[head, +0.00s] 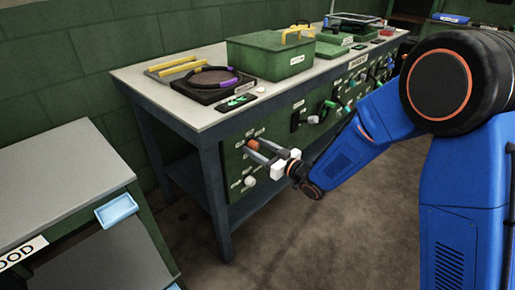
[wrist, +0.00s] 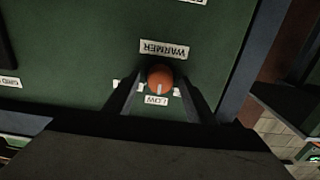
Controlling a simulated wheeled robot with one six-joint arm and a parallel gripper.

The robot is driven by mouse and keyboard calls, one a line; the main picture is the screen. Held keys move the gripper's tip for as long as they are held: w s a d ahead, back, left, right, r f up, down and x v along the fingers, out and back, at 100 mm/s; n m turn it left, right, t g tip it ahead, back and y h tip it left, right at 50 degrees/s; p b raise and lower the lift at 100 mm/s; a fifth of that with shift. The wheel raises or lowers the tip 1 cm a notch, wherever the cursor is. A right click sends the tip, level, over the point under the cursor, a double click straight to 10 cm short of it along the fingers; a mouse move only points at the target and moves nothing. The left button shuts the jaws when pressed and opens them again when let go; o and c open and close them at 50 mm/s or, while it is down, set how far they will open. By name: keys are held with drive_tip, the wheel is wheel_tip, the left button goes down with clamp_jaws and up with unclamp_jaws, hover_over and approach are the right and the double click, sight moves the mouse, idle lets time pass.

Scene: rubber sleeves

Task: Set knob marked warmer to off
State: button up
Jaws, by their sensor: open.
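The orange-red warmer knob (wrist: 160,75) is on a green panel, below a white label reading WARMER (wrist: 165,50) that appears upside down in the wrist view. Its pale pointer line points down in that view, toward the LOW label (wrist: 157,100). Other small labels beside the knob are partly hidden by my fingers and cannot be read. My gripper (wrist: 161,88) is open, with one finger on each side of the knob; I cannot tell whether they touch it. In the head view the orange knob (head: 253,144) shows at the tips of my gripper (head: 257,151).
The panel is the front of a long workbench (head: 180,112) with more knobs and switches to the right. A green box (head: 268,57) and a dark tray (head: 212,87) stand on top. A low cabinet (head: 60,180) stands at left; the floor in front is clear.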

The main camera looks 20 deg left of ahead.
drive_tip(key=c, duration=1)
drive_tip(key=n, duration=0.4)
drive_tip(key=shift+s+n, duration=0.1)
drive_tip(key=shift+n, duration=0.3)
drive_tip(key=n, duration=0.4)
drive_tip(key=shift+s+f+n, duration=0.1)
drive_tip(key=shift+n, duration=0.3)
drive_tip(key=o, duration=1)
